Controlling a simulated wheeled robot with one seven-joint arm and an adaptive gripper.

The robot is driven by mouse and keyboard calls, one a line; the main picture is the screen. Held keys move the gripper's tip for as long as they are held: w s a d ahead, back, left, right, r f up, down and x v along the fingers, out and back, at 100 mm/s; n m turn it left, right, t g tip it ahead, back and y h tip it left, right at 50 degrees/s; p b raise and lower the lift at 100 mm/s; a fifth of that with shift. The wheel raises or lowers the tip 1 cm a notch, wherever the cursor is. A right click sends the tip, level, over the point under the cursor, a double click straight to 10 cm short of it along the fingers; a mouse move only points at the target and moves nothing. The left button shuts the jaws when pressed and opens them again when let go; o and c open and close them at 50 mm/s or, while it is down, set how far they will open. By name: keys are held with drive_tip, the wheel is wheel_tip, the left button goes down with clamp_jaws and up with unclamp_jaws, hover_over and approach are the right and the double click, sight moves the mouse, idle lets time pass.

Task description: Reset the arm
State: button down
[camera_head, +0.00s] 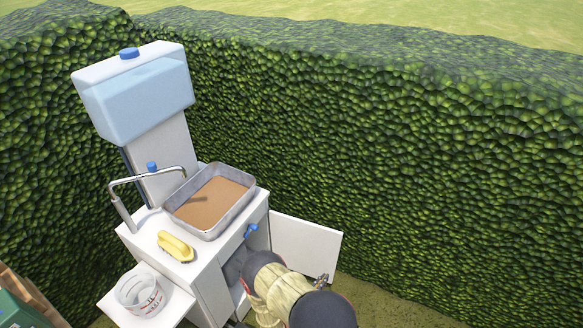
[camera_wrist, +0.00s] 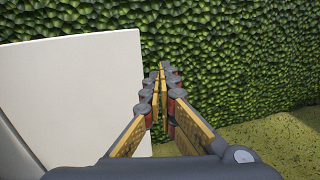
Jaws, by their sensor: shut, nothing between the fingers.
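My gripper (camera_wrist: 163,78) is shut and empty, its fingers meeting in the middle of the wrist view. In the head view its tip (camera_head: 322,279) shows small beside my arm, close to the lower edge of the open white cabinet door (camera_head: 305,248). The door also fills the left of the wrist view (camera_wrist: 75,95). I cannot tell whether the gripper touches it. My arm hides part of the cabinet (camera_head: 212,290) and its opening.
On the cabinet top are a metal tray of brown material (camera_head: 245,204), a yellow sponge-like item (camera_head: 175,246) and a faucet (camera_head: 122,208). A clear bowl (camera_head: 139,291) sits on a side shelf. A water tank (camera_head: 140,95) stands behind. Hedge (camera_head: 420,170) encloses the corner; grass lies right.

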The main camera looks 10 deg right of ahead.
drive_tip(key=shift+f, duration=0.1)
drive_tip(key=s+d+f+m+g+h, duration=0.1)
drive_tip(key=s+d+f+m+g, duration=0.1)
drive_tip(key=s+d+g, duration=0.45)
drive_tip(key=s+r+m+g, duration=0.4)
drive_tip(key=s+r+m, duration=0.1)
drive_tip(key=s+r, duration=0.15)
drive_tip(key=s+a+r+m+g+y, duration=0.1)
drive_tip(key=s+a+r+m+y, duration=0.3)
drive_tip(key=r, duration=0.6)
drive_tip(key=s+a+r+m+g+y, duration=0.1)
drive_tip(key=a+r+m+y, duration=0.25)
drive_tip(key=r+m, duration=0.45)
drive_tip(key=s+a+r+m+g+y, duration=0.25)
drive_tip(key=r+y, duration=0.25)
drive_tip(key=r, duration=0.7)
drive_tip(key=s+d+r+m+t+y, duration=0.1)
drive_tip(key=r+t, duration=0.3)
drive_tip(key=r, duration=0.6)
drive_tip(key=s+d+r+m+t+y, duration=0.1)
drive_tip(key=s+d+r+m+t, duration=0.1)
drive_tip(key=r, duration=0.8)
drive_tip(key=s+m+t, duration=0.1)
drive_tip(key=t, duration=0.1)
drive_tip(key=shift+s+d+m+t, duration=0.2)
drive_tip(key=shift+s+m+t, duration=0.05)
drive_tip(key=shift+m+t, duration=0.15)
